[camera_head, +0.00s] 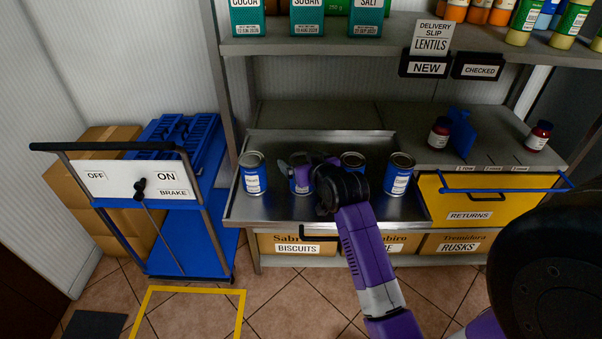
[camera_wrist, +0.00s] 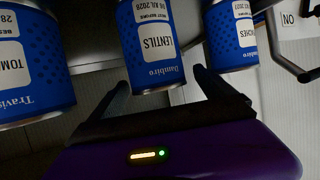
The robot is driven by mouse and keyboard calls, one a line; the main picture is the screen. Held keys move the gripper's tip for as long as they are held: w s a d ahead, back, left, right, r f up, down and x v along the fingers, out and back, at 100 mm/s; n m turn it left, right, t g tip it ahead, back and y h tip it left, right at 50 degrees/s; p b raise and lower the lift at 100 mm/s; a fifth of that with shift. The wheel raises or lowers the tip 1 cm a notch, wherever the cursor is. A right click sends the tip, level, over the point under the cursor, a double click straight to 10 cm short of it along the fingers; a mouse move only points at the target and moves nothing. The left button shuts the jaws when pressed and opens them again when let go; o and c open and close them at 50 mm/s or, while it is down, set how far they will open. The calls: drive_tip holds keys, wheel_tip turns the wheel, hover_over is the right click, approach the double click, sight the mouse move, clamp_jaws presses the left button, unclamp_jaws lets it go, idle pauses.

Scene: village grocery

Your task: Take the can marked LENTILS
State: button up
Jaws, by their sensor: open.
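The blue can marked LENTILS (camera_wrist: 158,42) is in the middle of the wrist view, upside down there. In the head view it is the second can from the left (camera_head: 301,186) on the metal tray (camera_head: 280,210), partly hidden by my gripper. My gripper (camera_wrist: 161,84) is open, with one fingertip on each side of the can's near end in the wrist view. I cannot tell whether either finger touches it. In the head view my gripper (camera_head: 302,168) is over this can.
A can marked TOM… (camera_wrist: 30,60) and one ending in …CHES (camera_wrist: 232,38) stand close on either side. Another blue can (camera_head: 399,175) is at the tray's right. A shelf (camera_head: 350,48) overhangs behind. A blue trolley (camera_head: 185,225) is at left, a yellow RETURNS drawer (camera_head: 440,205) at right.

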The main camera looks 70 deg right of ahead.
drive_tip(key=x, duration=0.3)
drive_tip(key=shift+d, duration=0.15)
drive_tip(key=c, duration=1.8)
clamp_jaws()
drive_tip(key=shift+r, duration=0.15)
